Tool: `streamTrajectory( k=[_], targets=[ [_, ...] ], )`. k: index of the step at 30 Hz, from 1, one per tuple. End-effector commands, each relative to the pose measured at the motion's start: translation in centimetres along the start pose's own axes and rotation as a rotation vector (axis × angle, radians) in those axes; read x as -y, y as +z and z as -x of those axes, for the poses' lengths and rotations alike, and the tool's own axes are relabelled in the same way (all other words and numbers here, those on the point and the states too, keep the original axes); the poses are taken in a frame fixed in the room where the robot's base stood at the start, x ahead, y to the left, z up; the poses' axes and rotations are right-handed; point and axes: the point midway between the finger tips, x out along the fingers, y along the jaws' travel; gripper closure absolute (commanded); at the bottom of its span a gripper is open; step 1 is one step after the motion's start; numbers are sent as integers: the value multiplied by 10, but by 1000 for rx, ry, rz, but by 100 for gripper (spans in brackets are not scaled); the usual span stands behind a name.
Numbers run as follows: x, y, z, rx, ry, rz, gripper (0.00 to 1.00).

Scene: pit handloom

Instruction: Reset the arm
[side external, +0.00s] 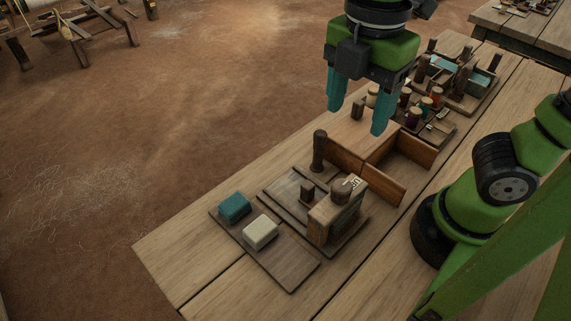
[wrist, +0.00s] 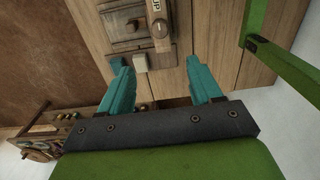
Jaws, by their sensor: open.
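My gripper (side external: 357,115) is open and empty in the side external view. Its two teal fingers point down and are apart, raised above the wooden bench around the low wooden dividers. In the wrist view my gripper (wrist: 155,68) also shows its teal fingers spread, with the bench top beyond them. A small pale block (wrist: 140,62) shows between the fingertips in that picture; how far below them it lies I cannot tell.
The bench (side external: 190,262) carries a board (side external: 285,270) with a teal block (side external: 234,207) and a cream block (side external: 260,231). A wooden fixture (side external: 335,215) stands beside it, near an upright peg (side external: 319,150) and dividers (side external: 380,185). Spools (side external: 414,117) stand behind.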

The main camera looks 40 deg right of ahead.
Motion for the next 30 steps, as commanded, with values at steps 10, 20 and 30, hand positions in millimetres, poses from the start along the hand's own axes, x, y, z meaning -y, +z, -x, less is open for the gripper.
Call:
streamTrajectory(
  k=[10, 20, 30],
  targets=[
    [0, 0, 8, 0, -1, -1, 36],
    [-10, -3, -2, -38, 50, -241, 36],
    [-39, 50, -30, -429, 174, -1319, 36]
  ],
)
